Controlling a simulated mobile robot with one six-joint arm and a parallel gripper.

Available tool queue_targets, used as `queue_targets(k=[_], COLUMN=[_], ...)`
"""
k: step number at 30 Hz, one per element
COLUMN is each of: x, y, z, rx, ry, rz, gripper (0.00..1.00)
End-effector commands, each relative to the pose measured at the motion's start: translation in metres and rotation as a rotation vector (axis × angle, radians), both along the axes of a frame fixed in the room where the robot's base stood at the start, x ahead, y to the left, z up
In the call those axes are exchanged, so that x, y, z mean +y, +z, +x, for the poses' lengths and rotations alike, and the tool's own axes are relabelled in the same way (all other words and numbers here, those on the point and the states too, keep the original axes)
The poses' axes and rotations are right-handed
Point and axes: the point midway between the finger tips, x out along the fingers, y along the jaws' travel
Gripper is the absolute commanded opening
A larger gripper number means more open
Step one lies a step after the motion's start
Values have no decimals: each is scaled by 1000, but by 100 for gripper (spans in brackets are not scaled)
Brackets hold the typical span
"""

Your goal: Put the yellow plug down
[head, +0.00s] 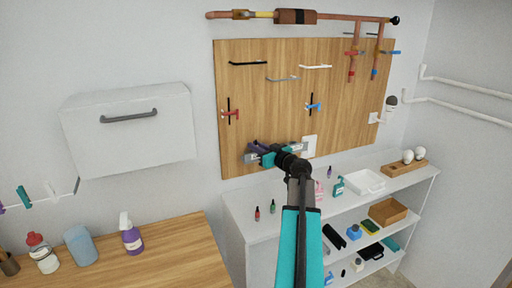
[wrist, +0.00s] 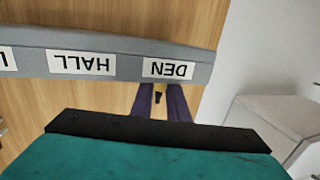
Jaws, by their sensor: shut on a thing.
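My gripper (head: 262,150) is at the lower part of the wooden wall panel, in front of a grey labelled rail (head: 250,158). In the wrist view its two purple fingers (wrist: 160,92) reach to the rail's lower edge, under the label DEN (wrist: 168,70). The fingers are shut on a small dark piece (wrist: 158,98) that shows between them. No yellow shows on it, so I cannot tell whether it is part of the yellow plug. The label HALL (wrist: 81,64) is left of DEN. No yellow plug is clearly visible in either view.
The wooden panel (head: 262,90) carries handles and small red and blue fittings. Below it, a white shelf unit (head: 245,207) holds small bottles, a white tray (head: 363,182) and boxes. A wooden counter (head: 170,262) with bottles stands left, under a white cabinet (head: 130,130).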

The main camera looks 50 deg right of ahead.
Motion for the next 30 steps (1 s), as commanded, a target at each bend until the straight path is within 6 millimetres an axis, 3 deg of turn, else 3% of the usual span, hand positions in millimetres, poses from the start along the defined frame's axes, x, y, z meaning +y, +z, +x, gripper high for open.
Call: queue_targets(k=[2,3,6,20,30], x=[0,0,0,0,6], y=[-1,-2,-2,1,1], z=[0,0,0,0,-36], rx=[0,0,0,0,0], ry=[0,0,0,0,-2], rz=[1,1,0,-1,0], gripper=[0,19,33,33,33])
